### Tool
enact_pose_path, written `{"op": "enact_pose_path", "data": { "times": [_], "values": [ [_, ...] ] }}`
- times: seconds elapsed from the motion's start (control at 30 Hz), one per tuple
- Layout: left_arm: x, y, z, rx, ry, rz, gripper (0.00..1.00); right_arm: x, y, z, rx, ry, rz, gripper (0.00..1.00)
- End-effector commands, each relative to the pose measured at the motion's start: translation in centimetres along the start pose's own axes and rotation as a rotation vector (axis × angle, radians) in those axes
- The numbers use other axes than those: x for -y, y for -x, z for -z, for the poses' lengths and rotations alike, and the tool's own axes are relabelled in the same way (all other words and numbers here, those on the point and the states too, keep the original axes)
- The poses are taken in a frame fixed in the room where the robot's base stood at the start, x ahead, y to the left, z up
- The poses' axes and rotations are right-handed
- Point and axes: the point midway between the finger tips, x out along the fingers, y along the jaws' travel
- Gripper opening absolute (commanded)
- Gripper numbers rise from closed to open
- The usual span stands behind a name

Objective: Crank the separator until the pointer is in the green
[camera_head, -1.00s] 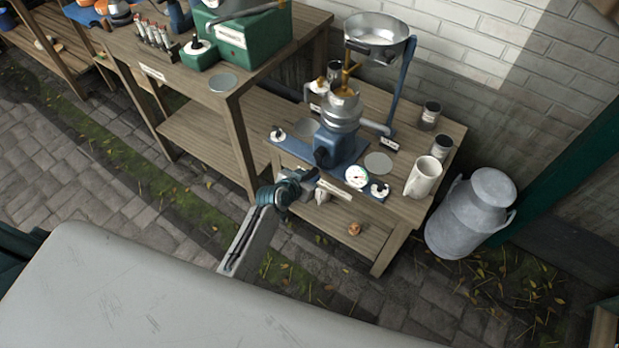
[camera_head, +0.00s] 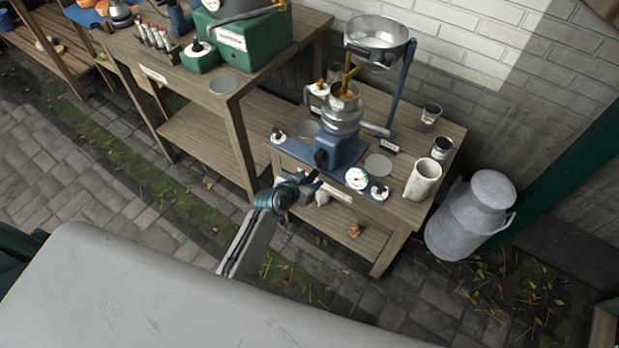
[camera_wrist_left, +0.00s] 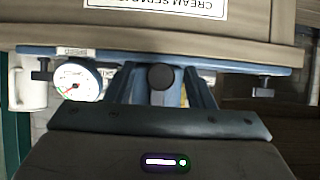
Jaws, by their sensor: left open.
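The blue separator (camera_head: 338,152) with a metal bowl on top stands on the wooden bench. A black round knob (camera_head: 321,157) is on its front; it also shows in the wrist view (camera_wrist_left: 160,77), between my finger tips in the picture. I cannot tell whether the fingers touch it. A white round gauge (camera_head: 357,178) sits at the bench's front edge; in the wrist view the gauge (camera_wrist_left: 76,81) shows red and green marks, the pointer's reading too small to be sure of. My left gripper (camera_head: 313,180) is open in front of the separator. My right gripper is out of view.
A white mug (camera_head: 423,178) and dark jars stand at the bench's right side. A milk churn (camera_head: 470,215) stands on the paving to the right. A taller table (camera_head: 240,95) with a green machine is at left. Another small knob (camera_head: 379,192) is beside the gauge.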

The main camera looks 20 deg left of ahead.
Motion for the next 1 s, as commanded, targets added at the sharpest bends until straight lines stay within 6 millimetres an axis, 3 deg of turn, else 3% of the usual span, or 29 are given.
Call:
{"op": "enact_pose_path", "data": {
  "times": [0.7,1.0],
  "values": [
    [0.0,6.0,0.1,0.001,-0.001,0.001,0.48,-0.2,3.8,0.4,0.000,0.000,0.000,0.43],
    [0.0,7.1,0.0,0.000,-0.001,0.000,0.48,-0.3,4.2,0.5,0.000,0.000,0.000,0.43]
  ]
}}
